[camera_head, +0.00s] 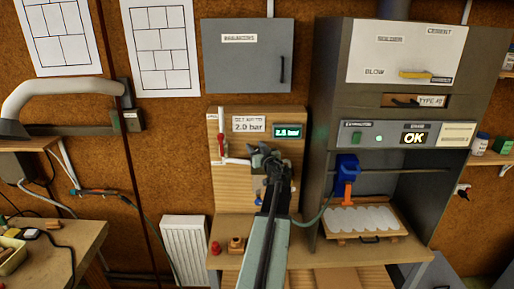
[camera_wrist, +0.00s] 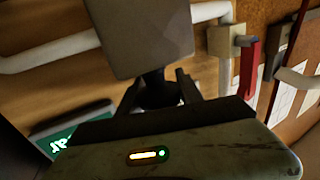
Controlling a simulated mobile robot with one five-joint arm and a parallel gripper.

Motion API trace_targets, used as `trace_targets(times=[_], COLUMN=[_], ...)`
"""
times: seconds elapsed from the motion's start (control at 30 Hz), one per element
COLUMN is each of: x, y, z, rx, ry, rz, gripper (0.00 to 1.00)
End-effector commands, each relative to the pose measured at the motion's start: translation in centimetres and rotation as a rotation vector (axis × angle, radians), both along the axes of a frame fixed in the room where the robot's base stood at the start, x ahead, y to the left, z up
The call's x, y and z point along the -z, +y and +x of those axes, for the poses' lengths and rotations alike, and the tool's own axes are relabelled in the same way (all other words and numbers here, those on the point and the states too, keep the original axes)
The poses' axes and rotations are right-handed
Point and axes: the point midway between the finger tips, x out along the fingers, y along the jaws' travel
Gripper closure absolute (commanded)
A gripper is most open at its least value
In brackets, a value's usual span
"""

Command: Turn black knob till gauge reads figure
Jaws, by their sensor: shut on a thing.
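The black knob (camera_wrist: 157,88) sits under a grey box-shaped regulator body (camera_wrist: 140,35) in the wrist view. My gripper (camera_wrist: 160,95) is shut on the knob, one finger on each side. In the head view my gripper (camera_head: 266,158) covers the knob on the wooden board. The gauge (camera_head: 288,131) is a small green-lit display that seems to read 2.5 bar. Left of it a white card (camera_head: 249,124) reads "SET AIR TO 2.0 bar". The gauge also shows at the lower left of the wrist view (camera_wrist: 70,135), tilted and partly cut off by my gripper.
A red lever (camera_head: 220,144) on a white pipe stands left of the knob; it also shows in the wrist view (camera_wrist: 249,68). A grey cabinet (camera_head: 247,55) hangs above. A hooded bench with a blue tool (camera_head: 347,168) and a tray (camera_head: 366,238) stands right.

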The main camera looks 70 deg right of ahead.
Motion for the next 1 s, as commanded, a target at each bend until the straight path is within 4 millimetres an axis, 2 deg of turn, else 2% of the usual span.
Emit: trace_targets(times=[0.33, 0.77, 0.8, 0.87, 1.0], x=[-0.04, -0.08, -0.08, -0.08, -0.06], y=[0.20, 0.28, 0.28, 0.28, 0.27], z=[0.33, 0.45, 0.46, 0.46, 0.44], rx=[-0.104, -0.114, -0.114, -0.114, -0.114], ry=[0.001, 0.000, -0.001, -0.001, 0.001], rz=[-0.001, -0.002, -0.001, -0.001, -0.001], gripper=[0.97, 0.97, 0.54, 0.38, 0.36])
